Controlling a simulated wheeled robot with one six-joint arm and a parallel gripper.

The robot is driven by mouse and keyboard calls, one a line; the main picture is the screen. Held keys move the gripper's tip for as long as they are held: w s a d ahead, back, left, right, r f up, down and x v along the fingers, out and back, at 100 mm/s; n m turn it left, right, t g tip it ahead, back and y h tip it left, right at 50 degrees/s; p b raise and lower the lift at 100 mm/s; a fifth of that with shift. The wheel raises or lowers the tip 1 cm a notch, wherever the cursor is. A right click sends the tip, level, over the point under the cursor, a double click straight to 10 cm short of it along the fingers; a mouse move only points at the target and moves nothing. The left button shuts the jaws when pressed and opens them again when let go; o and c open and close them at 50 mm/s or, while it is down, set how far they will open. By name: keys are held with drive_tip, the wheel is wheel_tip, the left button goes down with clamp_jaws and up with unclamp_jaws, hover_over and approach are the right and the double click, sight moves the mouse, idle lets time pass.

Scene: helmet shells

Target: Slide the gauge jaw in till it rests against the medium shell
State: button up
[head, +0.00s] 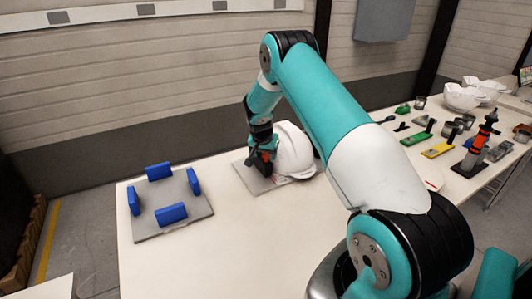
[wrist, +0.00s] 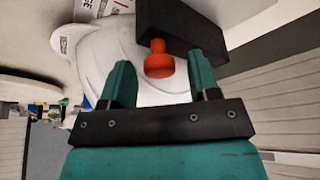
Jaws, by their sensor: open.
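The white helmet shell (head: 293,150) sits on a grey gauge plate (head: 248,178) on the table. It also shows in the wrist view (wrist: 95,52), behind and left of the gauge jaw. The gauge jaw is a dark block (wrist: 185,25) with a red-orange knob (wrist: 158,62); in the head view it stands just left of the shell. My gripper (wrist: 164,62) is open, its two teal fingers on either side of the knob with space showing around it. I cannot tell whether the jaw touches the shell, as my wrist and the view angle hide the contact.
A grey plate (head: 150,228) with blue blocks (head: 171,214) lies on the left of the table. White bowl-like shells (head: 462,97), an orange-and-black upright tool (head: 478,145) and several small tools stand on the right table. The table front between is clear.

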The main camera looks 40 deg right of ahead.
clamp_jaws()
drive_tip(key=shift+d+b, duration=0.15)
drive_tip(key=shift+b, duration=0.55)
unclamp_jaws()
